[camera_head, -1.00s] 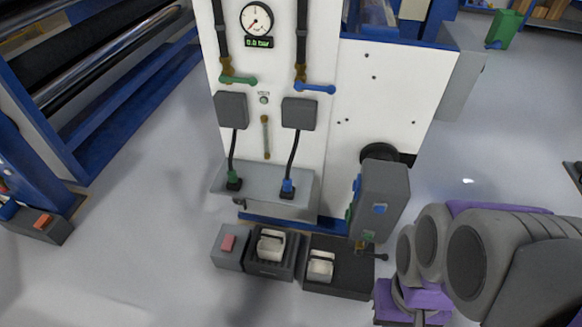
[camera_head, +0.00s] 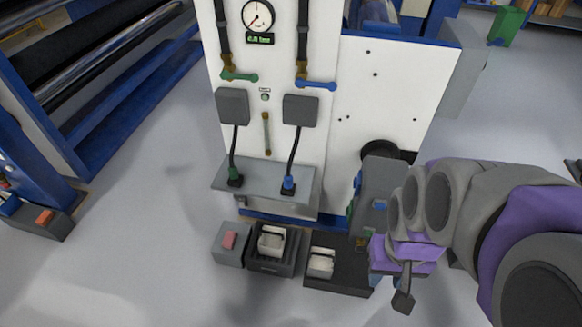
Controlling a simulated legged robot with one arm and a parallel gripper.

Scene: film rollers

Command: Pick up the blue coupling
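The blue coupling (camera_head: 288,184) stands on the right part of the grey shelf (camera_head: 262,188) on the front of the white panel. A black cable runs up from it to the right dark box on the panel. A green coupling (camera_head: 235,177) stands at the left of the same shelf, with its own cable. My gripper (camera_head: 403,298) is at the lower right, right of the dark trays and well apart from the blue coupling. Only one dark grey finger part shows clearly below the purple wrist, so its opening cannot be told.
A grey box (camera_head: 376,181) with blue and green parts is partly hidden behind my arm. Two dark trays holding pale pieces (camera_head: 271,240) and a grey box with a red button (camera_head: 229,241) lie on the floor below the shelf. Blue and green valve handles are above.

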